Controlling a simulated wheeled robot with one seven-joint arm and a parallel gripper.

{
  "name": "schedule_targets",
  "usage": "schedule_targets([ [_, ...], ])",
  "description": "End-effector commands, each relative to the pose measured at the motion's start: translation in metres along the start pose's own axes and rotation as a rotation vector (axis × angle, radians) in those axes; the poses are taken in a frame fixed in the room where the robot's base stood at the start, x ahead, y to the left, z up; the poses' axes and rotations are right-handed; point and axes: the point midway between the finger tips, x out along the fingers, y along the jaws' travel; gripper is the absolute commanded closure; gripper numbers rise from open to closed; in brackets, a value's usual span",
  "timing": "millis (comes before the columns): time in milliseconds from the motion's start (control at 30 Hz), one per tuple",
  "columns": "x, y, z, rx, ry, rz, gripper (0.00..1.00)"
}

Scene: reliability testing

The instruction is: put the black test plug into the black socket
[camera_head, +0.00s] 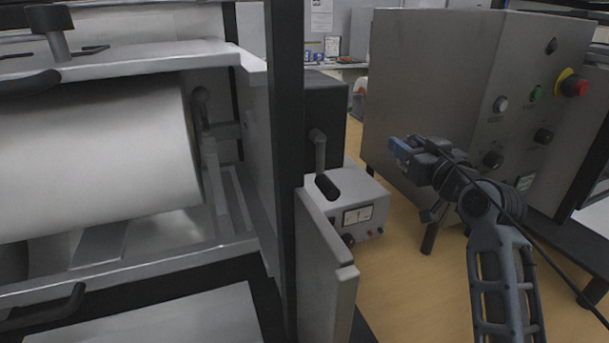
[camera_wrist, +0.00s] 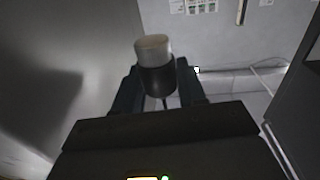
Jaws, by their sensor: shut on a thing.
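In the wrist view my gripper (camera_wrist: 160,88) is shut on the black test plug (camera_wrist: 156,78), a short cylinder with a black body and a pale metallic end. The plug points away from the wrist and touches nothing but the fingers. In the head view I cannot make the plug out. I cannot pick out the black socket for certain in either view.
The control cabinet (camera_head: 430,90) has a red stop button (camera_head: 574,87) and several knobs. A grey power unit (camera_head: 345,208) with a meter stands on the floor side, behind a dark post (camera_head: 285,150). A machine with a white roll (camera_head: 95,160) fills the left.

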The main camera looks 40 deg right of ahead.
Motion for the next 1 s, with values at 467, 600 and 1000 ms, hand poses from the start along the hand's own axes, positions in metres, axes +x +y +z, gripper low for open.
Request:
schedule_targets([
  [467, 0.049, -0.043, 0.030, 0.001, -0.004, -0.009, 0.91],
  [600, 0.068, -0.061, 0.046, -0.001, -0.004, -0.008, 0.91],
  [1000, 0.084, -0.075, 0.079, 0.001, -0.005, -0.005, 0.91],
])
